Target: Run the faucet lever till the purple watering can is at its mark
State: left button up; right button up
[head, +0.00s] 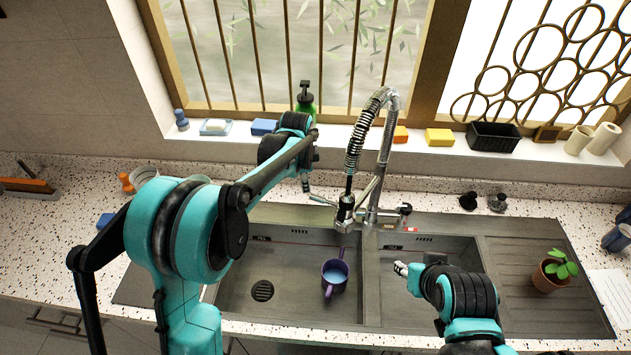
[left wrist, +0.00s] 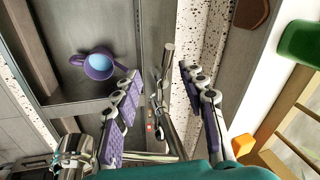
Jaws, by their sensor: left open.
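The purple watering can (head: 335,277) stands in the left basin below the faucet's spray head (head: 345,212), with light blue water inside. It also shows in the left wrist view (left wrist: 98,66). Its mark cannot be made out. The metal faucet lever (head: 322,200) sticks out left of the faucet base; in the left wrist view the lever (left wrist: 166,72) runs between my fingers, with gaps on both sides. My left gripper (head: 305,183) is open around it; its purple-padded fingers show in the wrist view (left wrist: 162,98). My right gripper (head: 402,269) is over the right basin, its opening unclear.
The spring-hose faucet (head: 385,150) rises behind the sink. A potted plant (head: 550,270) stands on the drainboard at right. A green soap bottle (head: 306,102), yellow sponge (head: 439,137) and black basket (head: 493,136) line the sill. Two dark stoppers lie behind the drainboard.

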aim_at(316, 196)
pick_arm(q)
jog(key=shift+w+d+f+m+g+b, duration=0.15)
jog(key=shift+w+d+f+m+b, duration=0.6)
jog(key=shift+f, duration=1.75)
jog(key=shift+w+d+f+m+g+b, duration=0.15)
jog(key=shift+w+d+f+m+g, duration=0.2)
jog(key=shift+w+f, duration=1.6)
jog(key=shift+w+d+f+m+b, duration=0.4)
jog(key=shift+f+m, duration=0.2)
jog(key=shift+f, duration=2.5)
grip_shut()
